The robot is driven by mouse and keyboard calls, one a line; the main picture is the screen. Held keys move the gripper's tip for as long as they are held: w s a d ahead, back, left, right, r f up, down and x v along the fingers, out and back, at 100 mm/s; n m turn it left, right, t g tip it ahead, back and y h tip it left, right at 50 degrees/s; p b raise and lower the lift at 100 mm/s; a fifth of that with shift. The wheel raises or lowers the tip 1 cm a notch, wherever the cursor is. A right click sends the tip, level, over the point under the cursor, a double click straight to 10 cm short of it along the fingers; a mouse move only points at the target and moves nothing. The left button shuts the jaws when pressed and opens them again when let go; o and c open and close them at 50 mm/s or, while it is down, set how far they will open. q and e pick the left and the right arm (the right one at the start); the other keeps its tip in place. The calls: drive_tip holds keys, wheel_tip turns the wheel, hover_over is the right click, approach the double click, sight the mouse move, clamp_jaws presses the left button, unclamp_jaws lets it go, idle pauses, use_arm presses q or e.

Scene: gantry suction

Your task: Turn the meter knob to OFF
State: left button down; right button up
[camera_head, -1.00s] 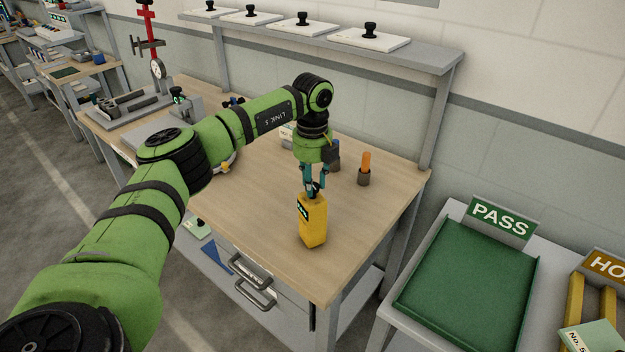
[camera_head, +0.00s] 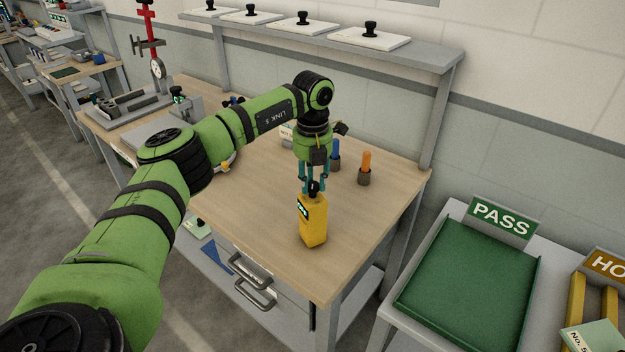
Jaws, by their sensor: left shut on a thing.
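The yellow meter (camera_head: 313,222) stands upright on the wooden workbench, near its front right part. A small green display shows on its upper left face. A black knob (camera_head: 313,188) sits on its top. My left gripper (camera_head: 313,186) points down from above, and its teal fingers are shut on the knob. The knob's marks are too small to read, so its setting cannot be told. My right gripper is not in view.
An orange-handled tool (camera_head: 365,162) and a blue-handled tool (camera_head: 335,150) stand in holders behind the meter. A green PASS tray (camera_head: 468,280) is on the right. A shelf (camera_head: 330,40) runs above the bench's back. The bench (camera_head: 375,205) right of the meter is clear.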

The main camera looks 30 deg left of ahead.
sight(313, 184)
use_arm(q)
drive_tip(key=m, duration=0.5)
drive_tip(key=shift+m, duration=0.3)
drive_tip(key=m, duration=0.5)
drive_tip(key=shift+m+b, duration=0.3)
drive_tip(key=c, duration=0.9)
unclamp_jaws()
wheel_tip(313, 184, up, 12)
